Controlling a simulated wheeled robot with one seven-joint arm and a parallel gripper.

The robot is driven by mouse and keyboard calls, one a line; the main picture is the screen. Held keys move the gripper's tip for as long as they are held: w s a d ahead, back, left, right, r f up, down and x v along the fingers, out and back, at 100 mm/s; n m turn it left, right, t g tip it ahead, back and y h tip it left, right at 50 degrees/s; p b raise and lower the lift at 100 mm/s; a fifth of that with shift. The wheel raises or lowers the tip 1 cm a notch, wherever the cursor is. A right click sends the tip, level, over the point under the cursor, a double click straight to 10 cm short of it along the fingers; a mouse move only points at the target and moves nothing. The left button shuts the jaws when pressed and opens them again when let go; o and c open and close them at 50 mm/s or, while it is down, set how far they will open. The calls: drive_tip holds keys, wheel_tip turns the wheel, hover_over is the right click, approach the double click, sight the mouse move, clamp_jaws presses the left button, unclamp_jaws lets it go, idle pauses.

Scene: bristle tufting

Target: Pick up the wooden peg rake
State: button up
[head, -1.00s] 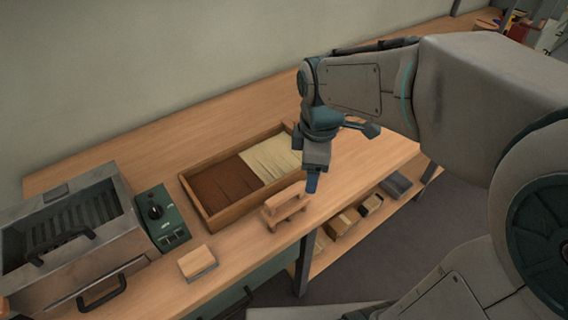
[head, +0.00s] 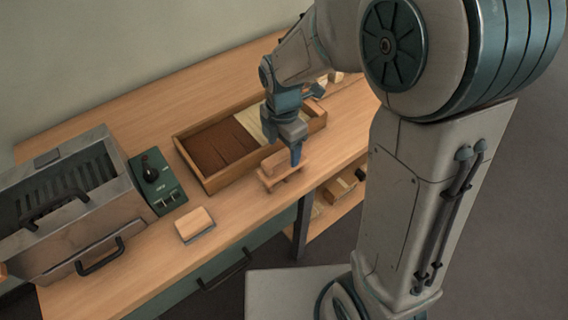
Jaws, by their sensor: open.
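The wooden peg rake (head: 276,176) appears to be the small light-wood piece with a raised block on a flat base, near the front edge of the bench, just in front of the wooden tray. My gripper (head: 296,160) points down at its right end, very close to it in the picture. The gripper is open. I cannot tell whether a finger touches the wood. The far finger and part of the wooden piece's right end are hidden.
The wooden tray (head: 207,187) holds brown and cream bristles behind the piece. A metal machine (head: 62,215) and a green control box (head: 158,185) stand at left. A small wood-topped block (head: 195,224) lies near the front edge. A lower shelf holds boxes (head: 340,187).

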sight(284, 163)
drive_tip(key=shift+d+f, duration=0.1)
drive_tip(key=shift+f, duration=2.7)
drive_tip(key=c, duration=1.2)
